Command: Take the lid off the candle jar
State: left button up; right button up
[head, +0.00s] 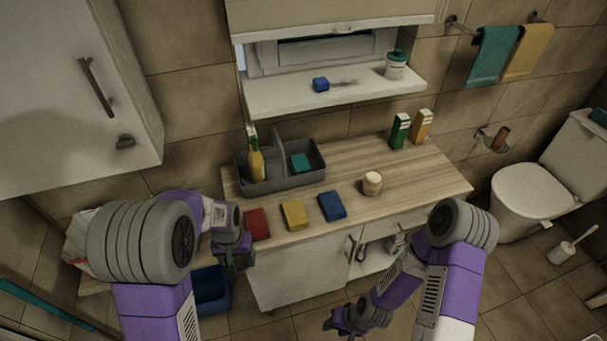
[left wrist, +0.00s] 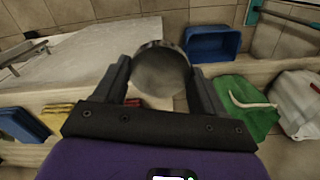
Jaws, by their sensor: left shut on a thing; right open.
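The candle jar (head: 372,184) is a small cream, round jar standing upright on the wooden counter, right of the coloured cloths. Neither gripper touches it. My left gripper (head: 238,262) is at the counter's front left edge, by the red cloth. In the left wrist view its fingers (left wrist: 158,85) are shut on a round, grey, flat-faced thing (left wrist: 160,74), which looks like a lid. In the head view that thing is hidden by the gripper. My right gripper (head: 345,325) is open, low in front of the cabinet, apart from everything.
Red (head: 256,224), yellow (head: 294,214) and blue (head: 332,206) folded cloths lie along the counter's front. A grey caddy (head: 290,182) with a bottle stands behind. Two cartons (head: 400,131) stand at the back right. A blue bin (head: 210,290) stands below left. The counter's right end is clear.

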aim_at(373, 181)
jog(key=u, duration=1.1)
jog(key=k, duration=0.75)
jog(key=z, duration=1.3)
jog(key=i, duration=1.45)
